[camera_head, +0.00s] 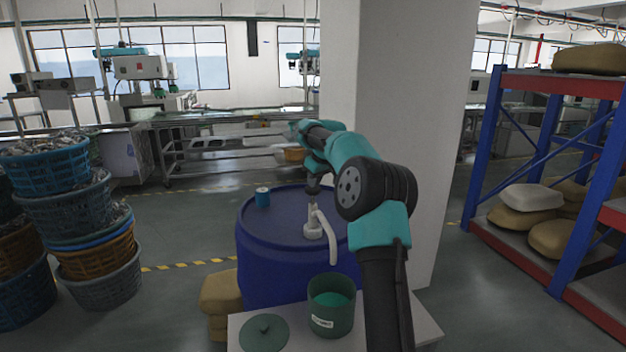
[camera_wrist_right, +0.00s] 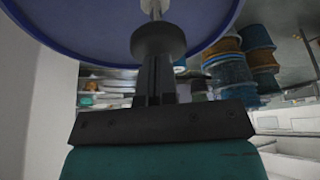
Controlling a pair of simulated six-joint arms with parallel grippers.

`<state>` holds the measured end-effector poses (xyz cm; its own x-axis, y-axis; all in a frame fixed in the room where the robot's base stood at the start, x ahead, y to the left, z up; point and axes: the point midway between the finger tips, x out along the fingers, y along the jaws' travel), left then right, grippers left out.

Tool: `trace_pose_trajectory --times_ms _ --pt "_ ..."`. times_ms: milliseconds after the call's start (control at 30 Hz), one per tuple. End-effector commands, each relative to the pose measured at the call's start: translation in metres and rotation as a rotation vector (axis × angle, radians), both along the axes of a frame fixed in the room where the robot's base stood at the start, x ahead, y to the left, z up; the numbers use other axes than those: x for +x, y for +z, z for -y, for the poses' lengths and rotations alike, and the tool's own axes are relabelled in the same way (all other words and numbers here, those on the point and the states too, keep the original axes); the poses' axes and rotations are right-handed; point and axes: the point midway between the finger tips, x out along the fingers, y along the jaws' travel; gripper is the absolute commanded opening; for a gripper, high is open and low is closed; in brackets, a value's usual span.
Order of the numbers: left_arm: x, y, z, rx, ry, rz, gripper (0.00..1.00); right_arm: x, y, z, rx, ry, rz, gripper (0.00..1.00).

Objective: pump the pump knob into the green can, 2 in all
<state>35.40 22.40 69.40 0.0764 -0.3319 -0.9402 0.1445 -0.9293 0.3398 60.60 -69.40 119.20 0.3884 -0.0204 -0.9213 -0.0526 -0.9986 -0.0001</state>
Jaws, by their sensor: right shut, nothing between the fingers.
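The white pump (camera_head: 313,232) stands on top of the blue drum (camera_head: 275,260), its curved spout (camera_head: 327,236) pointing down toward the green can. The dark pump knob (camera_wrist_right: 158,40) shows in the right wrist view on a pale stem. My right gripper (camera_head: 314,186) is shut and empty above the pump; in the right wrist view its fingertips (camera_wrist_right: 156,62) are at the knob's top, seemingly touching it. The green can (camera_head: 331,312) stands open on the white table, with green contents inside and a white label. My left gripper is not in view.
The can's lid (camera_head: 264,333) lies on the white table (camera_head: 240,322) left of the can. A white pillar (camera_head: 440,150) rises behind my right arm. Stacked baskets (camera_head: 95,255) stand far left.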

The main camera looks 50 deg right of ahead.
Motion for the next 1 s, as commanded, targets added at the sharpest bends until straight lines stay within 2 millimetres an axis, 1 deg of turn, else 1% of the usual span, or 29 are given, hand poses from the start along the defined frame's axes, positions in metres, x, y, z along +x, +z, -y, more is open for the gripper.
trace_pose_trajectory --times_ms 700,833,1000 --pt "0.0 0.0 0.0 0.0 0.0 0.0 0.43 0.0 0.045 0.0 0.0 0.0 0.001 0.0" --pt "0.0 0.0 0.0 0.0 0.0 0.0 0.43 0.0 0.049 0.0 0.0 0.0 0.001 0.0" --pt "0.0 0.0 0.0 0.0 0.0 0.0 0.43 0.0 0.049 0.0 0.0 0.0 0.001 0.0"
